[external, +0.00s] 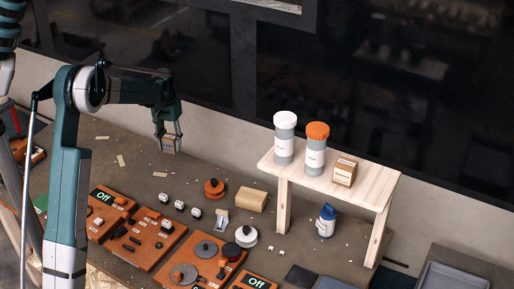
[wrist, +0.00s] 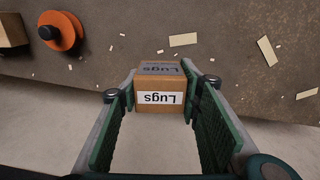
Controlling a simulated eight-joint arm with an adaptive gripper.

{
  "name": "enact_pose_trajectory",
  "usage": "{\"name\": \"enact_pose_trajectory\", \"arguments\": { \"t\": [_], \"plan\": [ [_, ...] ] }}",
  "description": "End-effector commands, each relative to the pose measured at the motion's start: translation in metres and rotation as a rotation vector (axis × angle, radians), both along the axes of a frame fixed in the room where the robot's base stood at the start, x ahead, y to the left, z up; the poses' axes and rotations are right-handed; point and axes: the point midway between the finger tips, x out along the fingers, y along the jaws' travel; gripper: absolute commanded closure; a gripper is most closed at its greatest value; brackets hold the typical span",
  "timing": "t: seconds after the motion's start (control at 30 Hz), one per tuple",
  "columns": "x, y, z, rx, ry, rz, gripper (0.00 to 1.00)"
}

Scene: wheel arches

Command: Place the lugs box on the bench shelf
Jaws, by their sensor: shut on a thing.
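The lugs box (wrist: 159,88) is a small brown cardboard box with a white label reading "Lugs", upside down in the wrist view. My gripper (external: 170,142) is shut on it, with a green-padded finger on each side. In the external view the box (external: 169,146) hangs from the gripper near the back of the bench, left of the shelf. The bench shelf (external: 375,187) is a pale wooden stand. On it are a white-lidded jar (external: 285,140), an orange-lidded jar (external: 316,150) and another small brown box (external: 343,172) at its right.
An orange spool (external: 214,188), a tan block (external: 252,199) and several orange boards with parts lie on the bench. A grey tray (external: 455,277) is at the lower right. A wall runs behind.

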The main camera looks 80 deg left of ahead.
Motion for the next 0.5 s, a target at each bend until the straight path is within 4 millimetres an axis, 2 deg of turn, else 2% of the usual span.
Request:
{"name": "enact_pose_trajectory", "arguments": {
  "t": [0.27,0.5],
  "plan": [
    [0.000,0.000,0.068,0.000,0.000,0.000,0.79],
    [0.000,0.000,0.144,0.000,0.000,0.000,0.79]
  ]
}}
